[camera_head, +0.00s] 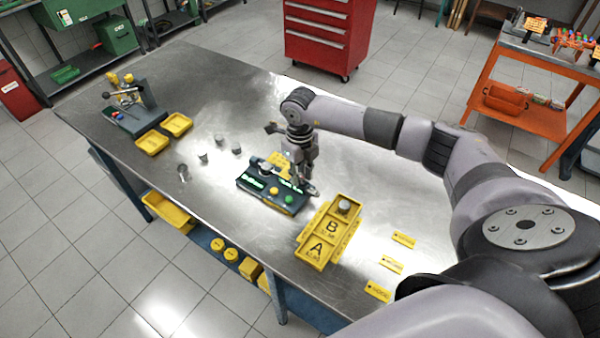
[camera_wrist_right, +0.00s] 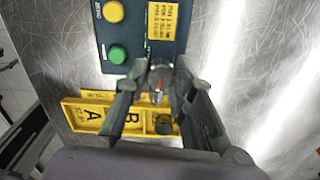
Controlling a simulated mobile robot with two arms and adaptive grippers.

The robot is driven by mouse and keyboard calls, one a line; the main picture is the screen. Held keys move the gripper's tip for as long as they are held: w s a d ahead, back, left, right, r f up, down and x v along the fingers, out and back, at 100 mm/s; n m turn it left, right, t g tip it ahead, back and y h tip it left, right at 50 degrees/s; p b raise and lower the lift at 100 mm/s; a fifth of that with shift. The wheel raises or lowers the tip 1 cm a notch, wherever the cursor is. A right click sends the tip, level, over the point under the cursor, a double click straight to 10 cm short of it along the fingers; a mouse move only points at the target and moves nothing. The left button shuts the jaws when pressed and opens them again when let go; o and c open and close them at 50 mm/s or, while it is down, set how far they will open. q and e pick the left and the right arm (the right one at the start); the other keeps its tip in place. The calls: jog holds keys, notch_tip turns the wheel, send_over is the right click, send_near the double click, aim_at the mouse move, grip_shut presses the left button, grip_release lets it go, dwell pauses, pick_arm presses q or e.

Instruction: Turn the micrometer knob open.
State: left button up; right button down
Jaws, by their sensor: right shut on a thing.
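The micrometer station (camera_head: 262,198) is a dark box with green lit text, a yellow button and a green button (camera_head: 289,199), in the middle of the metal table. My right gripper (camera_head: 303,184) reaches down from above at the station's right end. In the right wrist view, its fingers (camera_wrist_right: 160,80) are closed around a small grey part with a red mark, which looks like the micrometer knob (camera_wrist_right: 158,92). The fingers hide most of the knob. The station's dark panel (camera_wrist_right: 136,50), with its green button (camera_wrist_right: 118,54), shows beyond the fingers. My left gripper is out of view.
A yellow A/B tray (camera_head: 318,249) holding a grey cylinder (camera_head: 344,206) lies close in front of the station. Several metal cylinders (camera_head: 203,158) stand to the left. Two yellow bins (camera_head: 152,142) and a fixture (camera_head: 136,110) are at the far left. Yellow labels (camera_head: 391,264) lie at the right.

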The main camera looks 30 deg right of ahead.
jog(key=shift+m, duration=0.3)
jog(key=shift+m+b, duration=0.5)
jog(key=shift+m, duration=0.1)
jog(key=m+b, duration=0.1)
jog(key=m, duration=0.2)
jog(key=shift+w, duration=0.1)
jog(key=m+b, duration=0.1)
jog(key=m, duration=0.3)
jog(key=m+b, duration=0.1)
jog(key=m, duration=0.2)
jog(key=shift+m, duration=0.4)
jog(key=m, duration=0.5)
jog(key=shift+b, duration=0.35)
jog(key=m, duration=0.6)
jog(key=shift+d+r, duration=0.1)
jog(key=shift+m, duration=0.3)
